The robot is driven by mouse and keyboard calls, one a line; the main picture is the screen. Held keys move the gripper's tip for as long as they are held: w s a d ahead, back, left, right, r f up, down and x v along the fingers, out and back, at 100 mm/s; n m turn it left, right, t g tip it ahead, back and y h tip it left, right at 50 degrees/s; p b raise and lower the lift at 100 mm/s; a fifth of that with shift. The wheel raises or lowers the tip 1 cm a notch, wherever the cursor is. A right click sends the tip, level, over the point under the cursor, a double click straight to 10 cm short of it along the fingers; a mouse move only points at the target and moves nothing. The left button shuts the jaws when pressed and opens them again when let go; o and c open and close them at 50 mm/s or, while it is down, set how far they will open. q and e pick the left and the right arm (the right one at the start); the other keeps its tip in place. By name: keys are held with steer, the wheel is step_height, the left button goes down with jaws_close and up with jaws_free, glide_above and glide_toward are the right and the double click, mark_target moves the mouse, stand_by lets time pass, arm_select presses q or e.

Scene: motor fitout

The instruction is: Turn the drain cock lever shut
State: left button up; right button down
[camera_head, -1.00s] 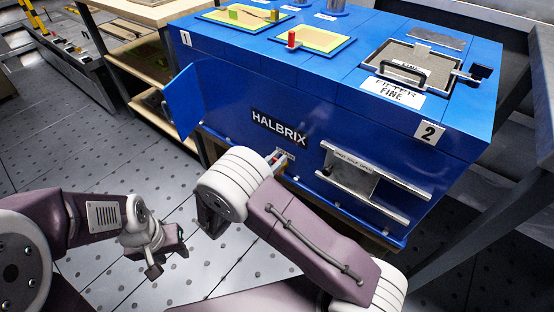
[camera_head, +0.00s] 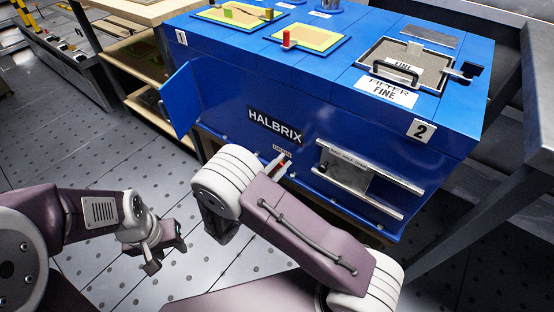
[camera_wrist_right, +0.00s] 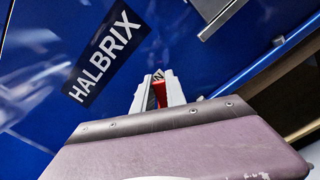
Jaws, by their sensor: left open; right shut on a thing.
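The drain cock lever is a small red piece (camera_wrist_right: 159,91) on the front of the blue machine, below the HALBRIX plate. In the right wrist view it sits between the pale fingers of my right gripper (camera_wrist_right: 160,94), which is shut on it. In the head view my right gripper (camera_head: 275,166) reaches to the lower front of the machine. Only a bit of red shows there, and the cock body is hidden behind my fingers and wrist. My left gripper (camera_head: 166,249) is open and empty over the floor, well away from the machine.
The blue machine (camera_head: 235,95) has an open blue flap (camera_head: 181,101) left of the lever. A metal rail bracket with a sliding plate (camera_head: 346,178) is fixed to its right. A wooden shelf unit (camera_head: 140,62) stands behind at left. The floor at left is clear.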

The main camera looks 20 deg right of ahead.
steer(key=m, duration=0.1)
steer(key=s+f+m, duration=0.1)
steer(key=shift+d+m, duration=0.35)
steer(key=shift+m, duration=0.05)
steer(key=m, duration=0.1)
steer(key=f+m+b, duration=0.1)
steer(key=shift+s+d+f+m, duration=0.1)
steer(key=shift+s+d+m, duration=0.1)
steer(key=shift+m, duration=0.2)
steer(key=m, duration=0.1)
steer(key=f+m+b, duration=0.1)
steer(key=m, duration=0.1)
steer(key=shift+s+d+f+b, duration=0.15)
steer(key=shift+s+f+b, duration=0.05)
steer(key=shift+s+b, duration=0.1)
steer(key=shift+f+m+b, duration=0.25)
steer(key=shift+m+b, duration=0.05)
steer(key=shift+m, duration=0.4)
steer(key=shift+f+m+b, duration=0.25)
steer(key=shift+m, duration=0.45)
steer(key=c, duration=1.4)
jaws_free()
steer(key=shift+o, duration=0.2)
